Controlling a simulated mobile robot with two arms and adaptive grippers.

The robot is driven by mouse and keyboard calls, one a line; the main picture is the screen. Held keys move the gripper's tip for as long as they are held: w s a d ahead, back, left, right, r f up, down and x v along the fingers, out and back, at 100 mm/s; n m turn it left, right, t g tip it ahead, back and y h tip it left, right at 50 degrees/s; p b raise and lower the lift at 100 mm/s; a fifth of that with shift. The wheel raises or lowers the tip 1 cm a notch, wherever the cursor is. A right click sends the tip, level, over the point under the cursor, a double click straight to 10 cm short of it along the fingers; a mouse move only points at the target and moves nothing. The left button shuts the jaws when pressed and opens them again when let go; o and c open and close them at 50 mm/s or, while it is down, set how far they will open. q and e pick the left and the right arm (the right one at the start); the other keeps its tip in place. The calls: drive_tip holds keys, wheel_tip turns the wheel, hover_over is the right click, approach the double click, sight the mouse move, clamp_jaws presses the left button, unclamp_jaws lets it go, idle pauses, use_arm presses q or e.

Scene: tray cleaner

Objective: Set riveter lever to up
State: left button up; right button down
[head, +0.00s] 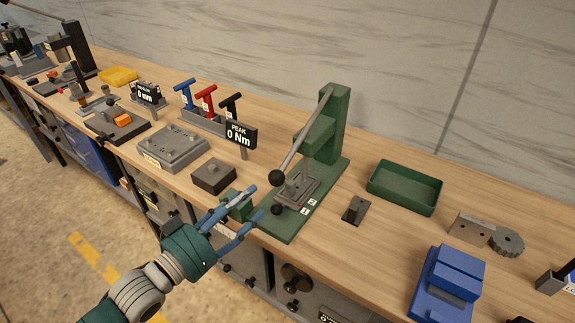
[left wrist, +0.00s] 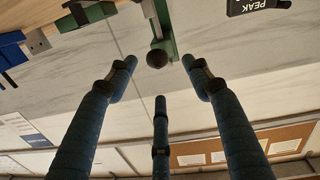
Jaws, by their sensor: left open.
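The riveter (head: 333,125) is a green press on a green base plate on the bench. Its grey lever (head: 302,130) slopes from the column top down toward the front left and ends in a black ball knob (head: 277,177). A second black ball (head: 277,209) sits lower, by the grey fixture (head: 297,189). My left gripper (head: 258,201) is open and empty at the bench's front edge, just left of and below the lever knob, apart from it. In the left wrist view the knob (left wrist: 157,59) shows ahead between the spread blue fingers. My right gripper is out of view.
A green tray (head: 405,187) and a small dark block (head: 356,210) stand right of the riveter. A blue device (head: 446,283) is nearer the front. A dark box (head: 214,176) and a "PEAK 0 Nm" display (head: 241,135) stand to the left.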

sight(270, 182)
use_arm(q)
drive_tip(key=p+x, duration=0.1)
drive_tip(key=x, duration=0.2)
drive_tip(key=p+x, duration=0.1)
drive_tip(key=x, duration=0.6)
drive_tip(key=shift+d+r+p, duration=0.3)
drive_tip(key=shift+d+p, duration=0.1)
drive_tip(key=shift+d, duration=0.05)
drive_tip(key=shift+w, duration=0.1)
clamp_jaws()
